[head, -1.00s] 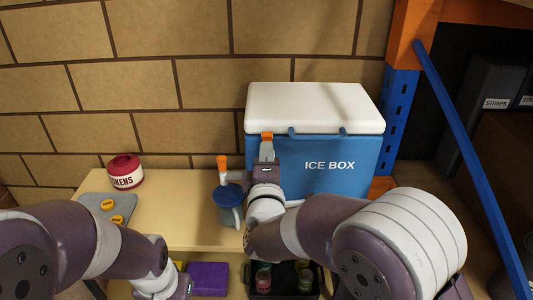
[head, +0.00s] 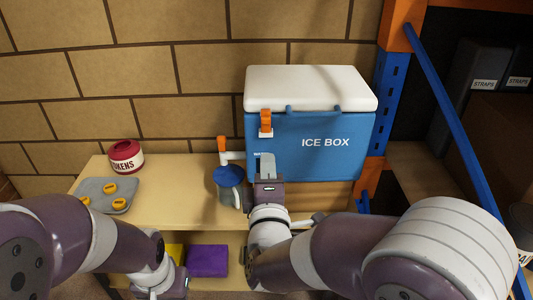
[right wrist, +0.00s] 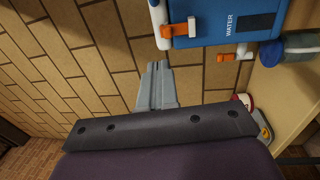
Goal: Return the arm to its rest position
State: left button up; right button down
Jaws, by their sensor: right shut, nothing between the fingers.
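My right gripper (head: 267,158) is shut and empty. It points up in front of the lower left part of the blue ice box (head: 300,165), above the table's right side. In the right wrist view its closed grey fingers (right wrist: 155,68) have nothing between them, with the brick wall behind. My left arm comes in at the lower left; its gripper body (head: 178,284) shows at the bottom edge, but its fingers are out of frame.
A purple box (head: 207,260) lies below.

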pick_arm(q)
jog(key=shift+s, duration=0.2)
pick_arm(e)
jog(key=shift+s+r, duration=0.1)
jog(key=shift+s, duration=0.9)
pick_arm(q)
jog(key=shift+s+a, duration=0.1)
pick_arm(e)
jog(key=shift+s, duration=0.15)
